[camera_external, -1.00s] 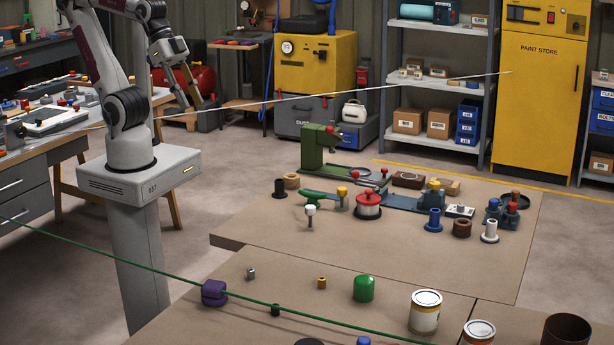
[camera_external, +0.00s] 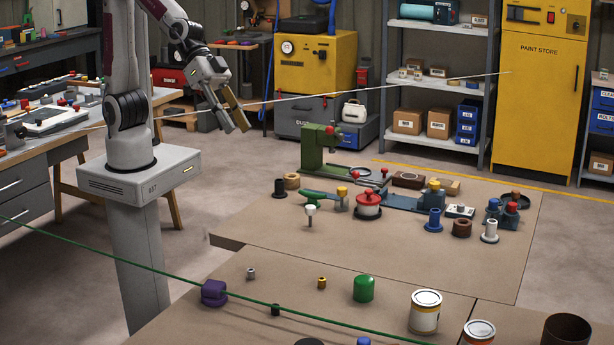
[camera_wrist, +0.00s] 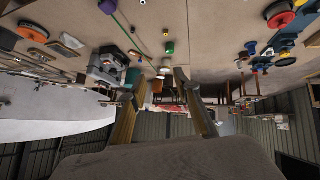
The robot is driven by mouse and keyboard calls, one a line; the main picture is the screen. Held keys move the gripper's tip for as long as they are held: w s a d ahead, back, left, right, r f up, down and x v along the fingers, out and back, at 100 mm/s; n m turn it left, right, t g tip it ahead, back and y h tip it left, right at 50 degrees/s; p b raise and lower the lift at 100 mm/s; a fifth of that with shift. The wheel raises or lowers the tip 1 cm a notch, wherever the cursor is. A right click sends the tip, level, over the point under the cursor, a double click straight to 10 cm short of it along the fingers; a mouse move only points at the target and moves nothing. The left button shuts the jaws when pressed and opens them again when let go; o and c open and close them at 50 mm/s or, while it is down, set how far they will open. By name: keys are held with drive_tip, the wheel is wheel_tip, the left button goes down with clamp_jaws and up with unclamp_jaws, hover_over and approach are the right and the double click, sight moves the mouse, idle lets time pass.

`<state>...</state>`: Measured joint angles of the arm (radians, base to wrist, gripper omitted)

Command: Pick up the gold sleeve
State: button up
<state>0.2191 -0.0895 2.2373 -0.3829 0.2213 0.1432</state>
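The gold sleeve (camera_external: 322,282) is a small brass-coloured ring standing upright on the front brown board in the external view. It stands between a small grey nut-like part (camera_external: 251,273) and a green domed cylinder (camera_external: 364,288). My gripper (camera_external: 236,129) is up in the air at the upper left, well away from the sleeve. Its two fingers are apart with nothing between them. Both fingers also show apart in the wrist view (camera_wrist: 156,84).
A green cable crosses the front board (camera_external: 260,258) past a purple block (camera_external: 214,293) and a small dark part (camera_external: 275,309). A thin pale line stretches across the room near my gripper. Paint tins (camera_external: 425,312) stand at right. The rear board (camera_external: 260,222) holds several fixtures.

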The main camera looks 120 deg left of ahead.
drive_tip(key=w+d+f+n+t+y, duration=0.1)
drive_tip(key=w+d+f, duration=0.2)
drive_tip(key=w+f, duration=0.3)
drive_tip(key=w+d+f+t, duration=0.1)
drive_tip(key=w+d+f, duration=0.3)
drive_tip(key=w, duration=0.4)
wheel_tip(320, 180, down, 8)
drive_tip(key=w+d+r+n+y, duration=0.1)
drive_tip(key=w+d+y, duration=0.1)
drive_tip(key=w, duration=0.1)
drive_tip(key=t+y, duration=0.1)
drive_tip(key=y, duration=0.1)
approach(322, 283)
drive_tip(key=shift+s+a+f, duration=0.1)
drive_tip(key=shift+f, duration=0.35)
drive_tip(key=shift+x, duration=1.3)
drive_tip(key=shift+a+r, duration=0.1)
